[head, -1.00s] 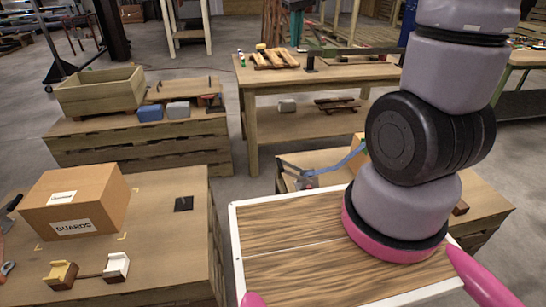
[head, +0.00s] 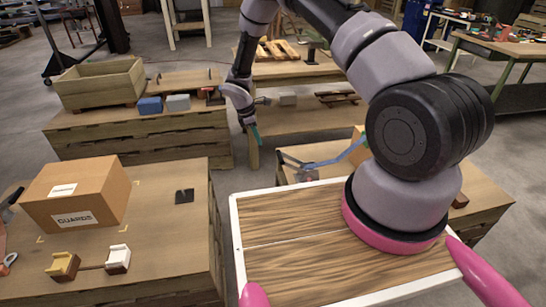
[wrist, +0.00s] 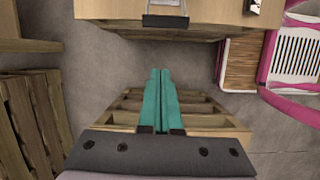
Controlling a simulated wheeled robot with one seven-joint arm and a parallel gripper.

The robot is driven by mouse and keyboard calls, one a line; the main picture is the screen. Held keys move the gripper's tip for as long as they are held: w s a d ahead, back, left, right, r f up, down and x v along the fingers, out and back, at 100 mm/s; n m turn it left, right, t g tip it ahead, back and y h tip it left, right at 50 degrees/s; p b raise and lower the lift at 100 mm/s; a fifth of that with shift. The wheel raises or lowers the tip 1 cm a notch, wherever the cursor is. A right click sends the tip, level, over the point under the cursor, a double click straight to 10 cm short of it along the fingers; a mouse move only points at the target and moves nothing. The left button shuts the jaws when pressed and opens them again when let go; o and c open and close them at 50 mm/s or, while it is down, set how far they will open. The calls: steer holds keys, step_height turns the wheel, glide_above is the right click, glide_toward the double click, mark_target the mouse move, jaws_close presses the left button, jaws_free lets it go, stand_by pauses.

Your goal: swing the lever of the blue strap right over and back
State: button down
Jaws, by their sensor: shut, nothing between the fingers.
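The blue strap (head: 343,158) shows in the head view, running down leftwards onto a low wooden table right of centre, partly hidden behind my arm. A small grey and reddish buckle with dark bars, apparently the lever part (head: 306,175), sits at its left end; its exact pose is too small to tell. My gripper (head: 257,138) hangs left of the strap in the head view, well apart from it. Its teal fingers (wrist: 160,100) are shut together and empty in the wrist view. I cannot make out the strap in the wrist view.
A wooden bin (head: 98,82) and blue block (head: 150,106) stand behind. A slatted wooden structure (wrist: 205,122) lies beyond my fingers in the wrist view.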

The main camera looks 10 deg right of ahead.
steer(key=d+f, duration=0.5)
steer(key=f, duration=0.4)
steer(key=shift+s+d+f+n, duration=0.25)
steer(key=shift+d+n, duration=0.05)
steer(key=shift+d, duration=0.1)
steer(key=shift+d+r, duration=0.4)
steer(key=shift+r, duration=0.2)
